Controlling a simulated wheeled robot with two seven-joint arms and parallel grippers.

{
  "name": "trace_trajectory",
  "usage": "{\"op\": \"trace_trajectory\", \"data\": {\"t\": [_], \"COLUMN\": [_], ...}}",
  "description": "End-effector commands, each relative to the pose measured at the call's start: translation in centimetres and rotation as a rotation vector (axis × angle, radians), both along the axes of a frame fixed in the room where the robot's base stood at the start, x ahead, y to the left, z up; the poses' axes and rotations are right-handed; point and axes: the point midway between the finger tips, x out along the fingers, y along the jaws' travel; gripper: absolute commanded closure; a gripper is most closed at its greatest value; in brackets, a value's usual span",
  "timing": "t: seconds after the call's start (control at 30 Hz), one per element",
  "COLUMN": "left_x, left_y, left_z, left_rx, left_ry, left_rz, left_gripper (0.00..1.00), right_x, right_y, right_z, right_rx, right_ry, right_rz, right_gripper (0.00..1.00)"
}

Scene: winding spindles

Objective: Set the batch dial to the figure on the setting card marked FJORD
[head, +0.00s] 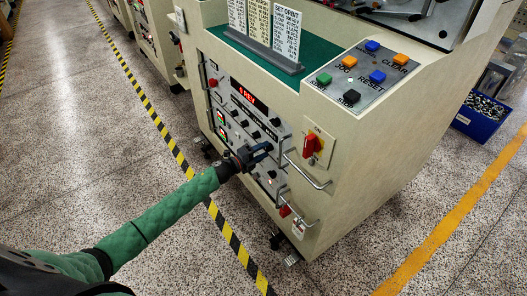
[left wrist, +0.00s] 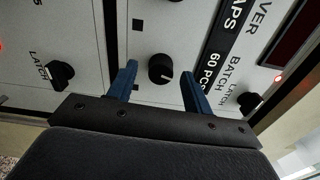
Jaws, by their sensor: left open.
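A black knob (left wrist: 160,68) with a white pointer line sits on the grey panel between my left gripper's two blue fingers (left wrist: 160,88), with a gap on each side. The gripper is open. A black "60 PCS" plate (left wrist: 210,45) and the word BATCH (left wrist: 228,72) are beside this knob. In the head view, my left gripper (head: 256,153) is at the front of the control panel (head: 244,108) and hides part of it. Three setting cards (head: 287,33) stand in a holder on top; FJORD is not legible. My right gripper is not in view.
Latch knobs (left wrist: 60,75) (left wrist: 248,100) flank the fingers. Metal handles (head: 308,171) stick out near the panel's right edge. A red switch (head: 312,145) is on the cabinet's side. Coloured buttons (head: 349,62) are on top. The floor to the left is clear.

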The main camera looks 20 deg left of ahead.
Motion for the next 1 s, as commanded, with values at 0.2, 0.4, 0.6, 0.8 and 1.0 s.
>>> {"op": "trace_trajectory", "data": {"t": [0.2,0.4,0.6,0.8,1.0], "left_x": [-2.5,-4.5,-5.5,-5.7,-5.7], "left_y": [1.9,3.5,4.3,4.4,4.3], "left_z": [-0.2,-0.2,-0.1,0.0,0.0], "left_rx": [0.001,0.0,0.001,0.0,0.0], "left_ry": [0.002,0.001,0.001,0.0,0.0], "left_rz": [0.0,0.0,-0.001,-0.001,-0.001], "left_gripper": [0.5,0.5,0.5,0.5,0.5], "right_x": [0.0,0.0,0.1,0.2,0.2], "right_y": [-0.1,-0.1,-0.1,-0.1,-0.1], "right_z": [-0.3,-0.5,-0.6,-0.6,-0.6], "right_rx": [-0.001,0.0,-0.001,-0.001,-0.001], "right_ry": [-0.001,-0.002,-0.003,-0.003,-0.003], "right_rz": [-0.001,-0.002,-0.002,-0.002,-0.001], "right_gripper": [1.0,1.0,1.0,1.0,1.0]}}
